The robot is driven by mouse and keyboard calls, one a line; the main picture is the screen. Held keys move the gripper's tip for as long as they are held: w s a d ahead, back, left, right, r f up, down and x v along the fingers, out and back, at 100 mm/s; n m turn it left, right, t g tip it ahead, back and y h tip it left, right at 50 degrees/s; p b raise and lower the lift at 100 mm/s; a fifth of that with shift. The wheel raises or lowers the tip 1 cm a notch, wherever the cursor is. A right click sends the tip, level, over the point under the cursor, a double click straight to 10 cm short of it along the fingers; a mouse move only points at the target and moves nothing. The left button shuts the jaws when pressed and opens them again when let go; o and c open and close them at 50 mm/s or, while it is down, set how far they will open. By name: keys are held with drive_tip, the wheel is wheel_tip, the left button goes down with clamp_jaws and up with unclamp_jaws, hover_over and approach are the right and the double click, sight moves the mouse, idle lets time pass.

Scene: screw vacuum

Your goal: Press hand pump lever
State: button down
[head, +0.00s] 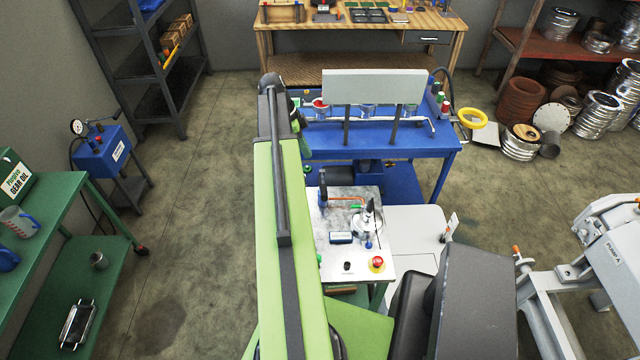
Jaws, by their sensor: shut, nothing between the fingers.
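A pale metal panel (330,262) stands in front of me, below the blue bench. On it is a small silver fitting with an upright black-tipped lever (371,207), which looks like a hand pump lever; I cannot be sure. A copper-coloured pipe (346,199) runs beside it to a dark blue upright part (323,190). My green arm reaches forward along the panel's left side and covers part of it. My gripper does not show clearly; it is hidden behind the arm. No contact with the lever is visible.
A red stop button (377,264) sits on the panel's front right. The blue bench (400,145) is behind. A blue box with a gauge (103,152) stands left. A white frame (590,265) is at right. The floor left of my arm (200,220) is clear.

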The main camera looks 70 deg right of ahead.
drive_tip(key=b, duration=1.3)
approach(324, 190)
drive_tip(key=x, duration=0.6)
drive_tip(key=shift+w+d+f, duration=0.1)
drive_tip(key=shift+w+d, duration=0.05)
drive_tip(key=shift+d, duration=0.1)
drive_tip(key=shift+a+f, duration=0.15)
drive_tip(key=shift+f, duration=0.05)
drive_tip(key=shift+r, duration=0.1)
